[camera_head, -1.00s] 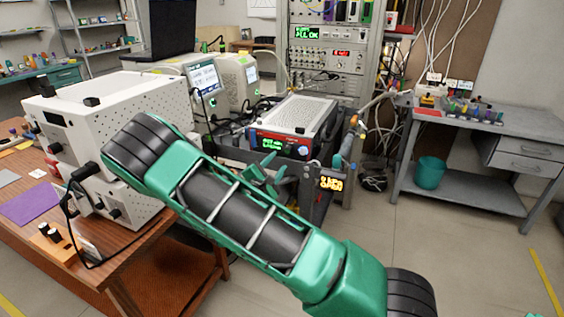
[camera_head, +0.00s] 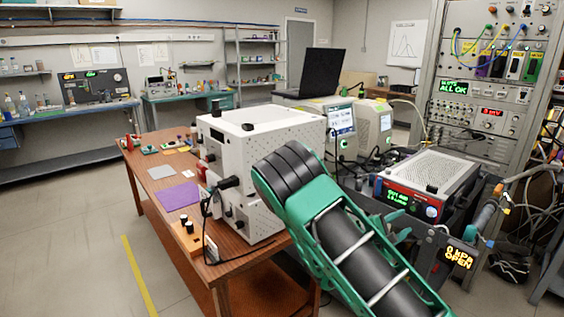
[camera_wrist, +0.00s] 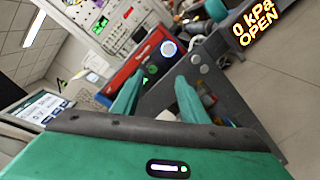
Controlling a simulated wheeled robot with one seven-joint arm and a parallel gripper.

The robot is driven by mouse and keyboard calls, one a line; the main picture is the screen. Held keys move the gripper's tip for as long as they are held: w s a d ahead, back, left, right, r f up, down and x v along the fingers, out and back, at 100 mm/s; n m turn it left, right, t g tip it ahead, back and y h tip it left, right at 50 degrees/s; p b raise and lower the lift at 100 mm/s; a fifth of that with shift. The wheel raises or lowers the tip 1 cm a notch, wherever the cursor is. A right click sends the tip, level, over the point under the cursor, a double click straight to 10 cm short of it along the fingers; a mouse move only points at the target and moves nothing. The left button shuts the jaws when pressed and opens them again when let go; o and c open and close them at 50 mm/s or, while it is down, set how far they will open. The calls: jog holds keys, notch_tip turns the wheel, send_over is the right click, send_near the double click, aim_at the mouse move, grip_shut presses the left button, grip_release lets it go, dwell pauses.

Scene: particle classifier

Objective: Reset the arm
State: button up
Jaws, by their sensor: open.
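My gripper (camera_wrist: 155,100) shows in the wrist view as two green fingers standing apart, with nothing between them. Past the fingers are a red-fronted box (camera_wrist: 135,72) and a dark frame with a lit sign (camera_wrist: 257,25) reading "0 kPa OPEN". In the head view my green arm crosses the lower middle, and the fingertips show in part behind it near the red-fronted box (camera_head: 408,193). I cannot tell from the head view whether the fingers touch anything.
A wooden table (camera_head: 158,212) holds white perforated boxes (camera_head: 262,140), a purple mat (camera_head: 176,197) and small parts. An instrument rack (camera_head: 488,90) stands at the right. Open floor (camera_head: 70,230) lies at the left.

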jog(key=s+d+m+g+y, duration=0.3)
jog(key=s+d+m+g, duration=0.25)
jog(key=s, duration=0.35)
jog(key=s+d+m+g+y, duration=0.2)
jog(key=s+d+m+g, duration=0.2)
jog(key=s+m, duration=0.45)
jog(key=s+a+r+m+y, duration=0.2)
jog(key=s+a+r+y, duration=0.1)
jog(key=s, duration=0.5)
jog(key=s+a+r+m+y, duration=0.2)
jog(key=s+a+r+y, duration=0.1)
jog(key=s+a, duration=0.3)
jog(key=s+a+r+m+y, duration=0.2)
jog(key=s+a+r+y, duration=0.1)
jog(key=s, duration=0.6)
jog(key=shift+s+a+r+y, duration=0.2)
jog(key=shift+s+a+y, duration=0.15)
jog(key=shift+a+y, duration=0.25)
jog(key=shift+a, duration=0.1)
jog(key=shift+w+f, duration=0.25)
jog(key=shift+w, duration=0.4)
dwell(2.3)
